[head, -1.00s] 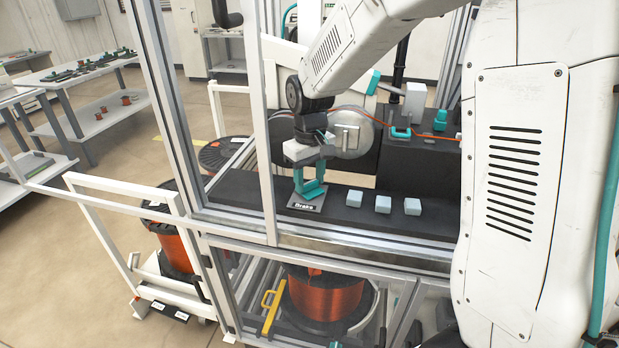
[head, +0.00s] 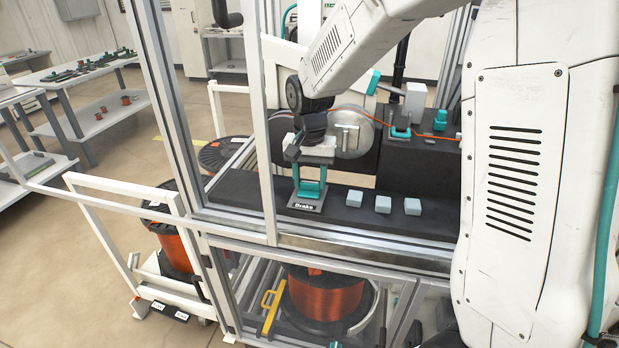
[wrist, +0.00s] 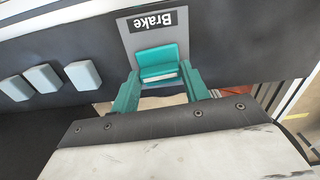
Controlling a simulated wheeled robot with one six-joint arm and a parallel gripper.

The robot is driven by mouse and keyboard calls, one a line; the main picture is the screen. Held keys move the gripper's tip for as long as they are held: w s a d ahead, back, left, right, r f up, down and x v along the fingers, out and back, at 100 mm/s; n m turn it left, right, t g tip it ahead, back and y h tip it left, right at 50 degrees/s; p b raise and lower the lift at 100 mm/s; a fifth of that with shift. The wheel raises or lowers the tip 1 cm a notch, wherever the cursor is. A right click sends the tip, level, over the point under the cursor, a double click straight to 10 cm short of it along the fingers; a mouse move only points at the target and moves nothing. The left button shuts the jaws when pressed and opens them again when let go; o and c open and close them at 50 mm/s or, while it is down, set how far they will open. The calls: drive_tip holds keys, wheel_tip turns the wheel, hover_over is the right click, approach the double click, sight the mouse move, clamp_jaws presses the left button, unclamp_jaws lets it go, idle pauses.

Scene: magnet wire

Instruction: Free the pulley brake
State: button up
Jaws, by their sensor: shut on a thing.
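The brake is a teal lever on a grey plate (head: 305,207) labelled "Brake", on the dark bench of the machine. The lever (wrist: 160,62) shows as a teal block between my fingertips in the wrist view. In the head view its teal (head: 311,190) merges with my fingers. My gripper (head: 310,181) comes down from above, with one teal finger on each side of the lever. It also shows in the wrist view (wrist: 160,73), shut on the lever across its width. The lever's exact angle is hard to tell.
Three pale blocks (head: 383,204) lie in a row right of the brake. A round metal pulley (head: 352,133) stands behind, with orange wire (head: 376,114) running right. A frame post (head: 264,150) stands close to the left. A copper spool (head: 326,295) sits below the bench.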

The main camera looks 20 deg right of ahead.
sight(310, 182)
drive_tip(key=shift+m, duration=0.5)
drive_tip(key=o, duration=1)
wheel_tip(310, 182, up, 8)
drive_tip(key=shift+f, duration=0.1)
